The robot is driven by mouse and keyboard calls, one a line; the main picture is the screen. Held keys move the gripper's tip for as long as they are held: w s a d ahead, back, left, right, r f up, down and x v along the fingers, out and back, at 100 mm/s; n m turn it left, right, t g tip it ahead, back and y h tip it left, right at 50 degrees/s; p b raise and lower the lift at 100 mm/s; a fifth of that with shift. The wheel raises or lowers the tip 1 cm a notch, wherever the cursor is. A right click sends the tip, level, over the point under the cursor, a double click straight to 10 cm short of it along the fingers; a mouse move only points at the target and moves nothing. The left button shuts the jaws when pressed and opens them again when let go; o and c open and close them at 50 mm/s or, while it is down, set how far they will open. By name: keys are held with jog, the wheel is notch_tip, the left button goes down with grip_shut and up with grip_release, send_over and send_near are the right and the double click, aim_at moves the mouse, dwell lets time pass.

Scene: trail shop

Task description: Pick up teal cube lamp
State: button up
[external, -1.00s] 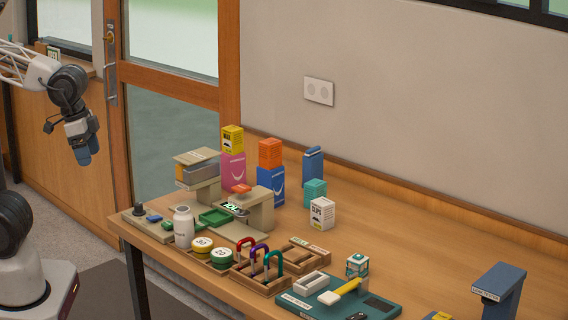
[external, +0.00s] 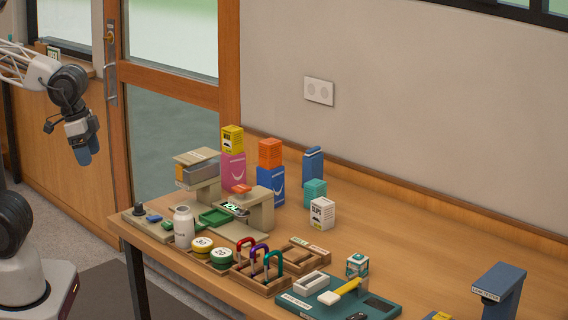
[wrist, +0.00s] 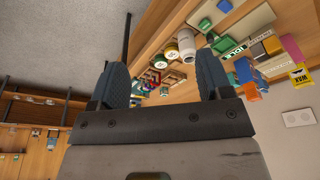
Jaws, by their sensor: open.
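A small cube lamp (external: 357,265) with teal edges, pale sides and a handle on top stands upright behind the teal board (external: 383,303) on the bench. I cannot pick it out surely in the wrist view. My gripper (external: 84,152) hangs in the air at the far left, off the bench and well away from the lamp. In the wrist view its two blue fingers (wrist: 163,78) are spread apart with nothing between them.
Around the lamp are a wooden tray (external: 306,257), a rack of coloured carabiners (external: 262,272) and a yellow-handled tool (external: 340,292). A white box (external: 321,213) and teal block (external: 314,192) stand behind. A blue stand (external: 503,289) is at right. The bench's right middle is clear.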

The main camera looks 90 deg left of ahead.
jog(key=shift+o, duration=0.2)
dwell(0.6)
jog(key=n+t+h, duration=0.4)
jog(key=n+h, duration=0.6)
jog(key=n, duration=1)
send_over(359, 257)
jog(key=s, duration=1.7)
notch_tip(359, 257, down, 10)
jog(key=w+a+f+n+t, duration=0.1)
jog(key=w+f+n, duration=0.1)
jog(key=w+f, duration=0.1)
jog(key=w+a+f+n+t+y, duration=0.1)
jog(key=w+f+n, duration=0.2)
jog(key=w+f, duration=0.1)
jog(key=w+a+f+n+t, duration=0.1)
jog(key=w+f+n, duration=0.2)
jog(key=w, duration=0.3)
jog(key=shift+w+a+f+t, duration=0.1)
jog(key=shift+f+t, duration=0.3)
jog(key=shift+f, duration=0.15)
jog(key=shift+w, duration=0.1)
jog(key=shift+x, duration=1.25)
